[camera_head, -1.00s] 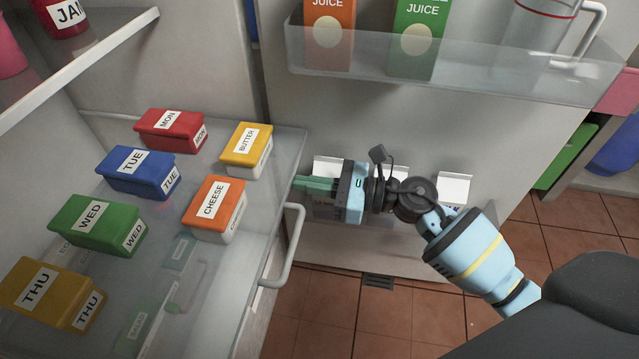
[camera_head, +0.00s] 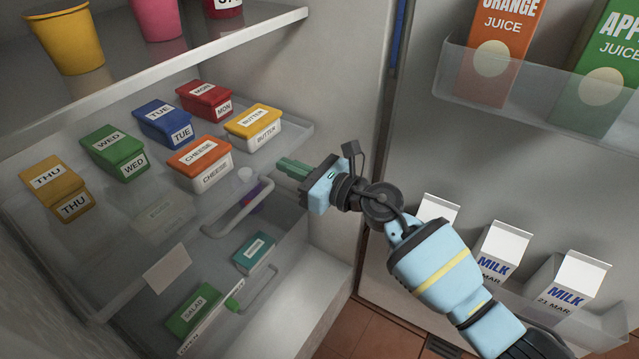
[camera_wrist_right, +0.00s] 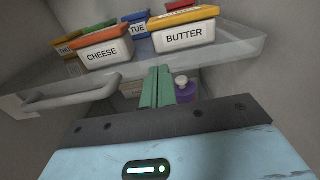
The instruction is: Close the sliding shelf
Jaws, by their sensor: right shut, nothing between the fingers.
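The sliding shelf (camera_head: 225,215) is a clear tray with a pale handle (camera_head: 240,207) on its front edge, inside the open fridge. It carries several labelled boxes, among them the butter box (camera_head: 254,126) and the cheese box (camera_head: 200,163). It also shows in the right wrist view (camera_wrist_right: 225,50), handle (camera_wrist_right: 70,97) at left. My right gripper (camera_head: 283,166) is shut and empty, its green fingers close to the shelf's front edge, right of the handle. In the wrist view the fingertips (camera_wrist_right: 157,75) overlap the shelf's edge; I cannot tell whether they touch. My left gripper is not in view.
A fixed upper shelf (camera_head: 150,60) holds cups. Below the sliding shelf is a clear drawer (camera_head: 270,285) with its own handle and boxes inside. The open fridge door, with juice cartons (camera_head: 497,45) and milk cartons (camera_head: 500,250), stands to the right.

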